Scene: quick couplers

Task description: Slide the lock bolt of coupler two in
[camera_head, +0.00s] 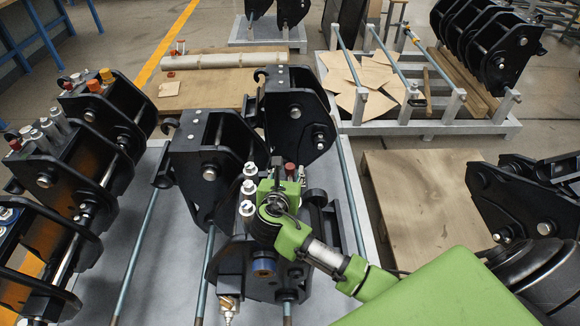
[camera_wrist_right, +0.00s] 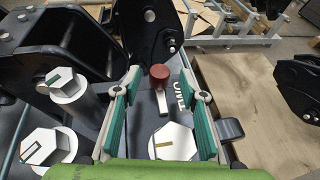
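The coupler under my right gripper is a black housing (camera_head: 232,262) with white hex-headed parts along its top. Its lock bolt appears to be the red-capped knob (camera_head: 290,168) on a short pale stem. In the right wrist view the red knob (camera_wrist_right: 160,75) shows between the two green fingers, beside white lettering too skewed to read surely. My right gripper (camera_wrist_right: 160,88) is open, with a gap on both sides of the knob; I cannot tell whether the fingertips reach its depth. In the head view my right gripper (camera_head: 278,190) covers part of the coupler top. My left gripper is out of view.
More black couplers stand to the left (camera_head: 85,140), behind (camera_head: 298,110) and at the right (camera_head: 530,195). White hex heads (camera_wrist_right: 62,85) lie close to the left finger. A wooden board (camera_head: 425,205) lies right of the grey pallet. A metal rack (camera_head: 400,128) stands behind.

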